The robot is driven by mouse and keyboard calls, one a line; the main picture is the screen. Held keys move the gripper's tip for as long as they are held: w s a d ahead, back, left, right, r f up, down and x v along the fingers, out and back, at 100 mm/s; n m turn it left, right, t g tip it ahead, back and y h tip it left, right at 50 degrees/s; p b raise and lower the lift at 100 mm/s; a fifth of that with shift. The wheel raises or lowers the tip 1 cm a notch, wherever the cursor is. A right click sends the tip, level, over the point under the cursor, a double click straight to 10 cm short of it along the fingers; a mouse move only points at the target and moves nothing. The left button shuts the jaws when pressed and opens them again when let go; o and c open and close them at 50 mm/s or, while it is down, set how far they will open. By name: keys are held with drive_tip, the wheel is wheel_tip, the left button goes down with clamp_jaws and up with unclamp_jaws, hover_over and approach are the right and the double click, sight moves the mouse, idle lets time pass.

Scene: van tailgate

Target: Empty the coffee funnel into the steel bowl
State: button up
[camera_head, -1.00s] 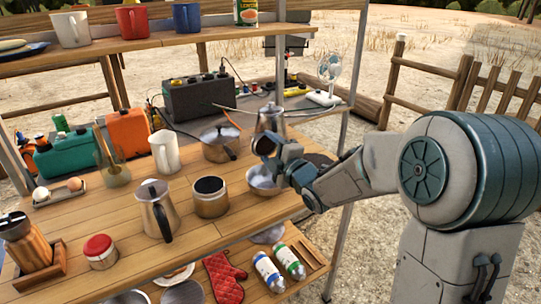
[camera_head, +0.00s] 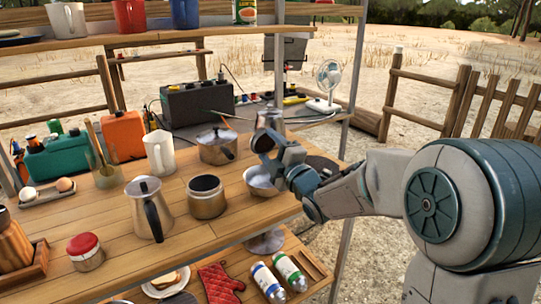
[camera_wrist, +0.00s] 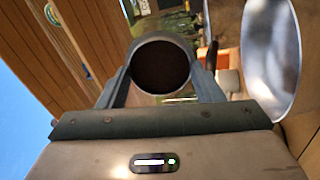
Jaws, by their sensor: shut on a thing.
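My gripper (camera_head: 266,145) is just above the steel bowl (camera_head: 262,183) at the right end of the wooden counter. In the wrist view my gripper (camera_wrist: 160,80) is shut on the coffee funnel (camera_wrist: 160,66), a round metal cup with its open mouth toward the camera. Its inside is dark brown and looks full of grounds. The bowl (camera_wrist: 272,62) shows large at the right of the wrist view, beside the funnel and apart from it in the picture.
A lidded pot (camera_head: 217,146), an open steel pot base (camera_head: 206,197) and a coffee pot (camera_head: 150,208) stand left of the bowl. A shelf post (camera_head: 346,150) rises to the right.

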drive_tip(key=shift+s+d+f+t+y+b, duration=0.1)
drive_tip(key=shift+f+t+y+b, duration=0.25)
drive_tip(key=shift+b, duration=1.7)
drive_tip(key=shift+s+f+t+y+b, duration=0.1)
drive_tip(key=shift+t+y+b, duration=0.35)
drive_tip(key=shift+b, duration=1.55)
drive_tip(key=shift+s+d+f+t+y+b, duration=0.15)
drive_tip(key=shift+t+b, duration=0.45)
drive_tip(key=shift+b, duration=1.45)
drive_tip(key=shift+r+b, duration=0.1)
drive_tip(key=shift+b, duration=0.55)
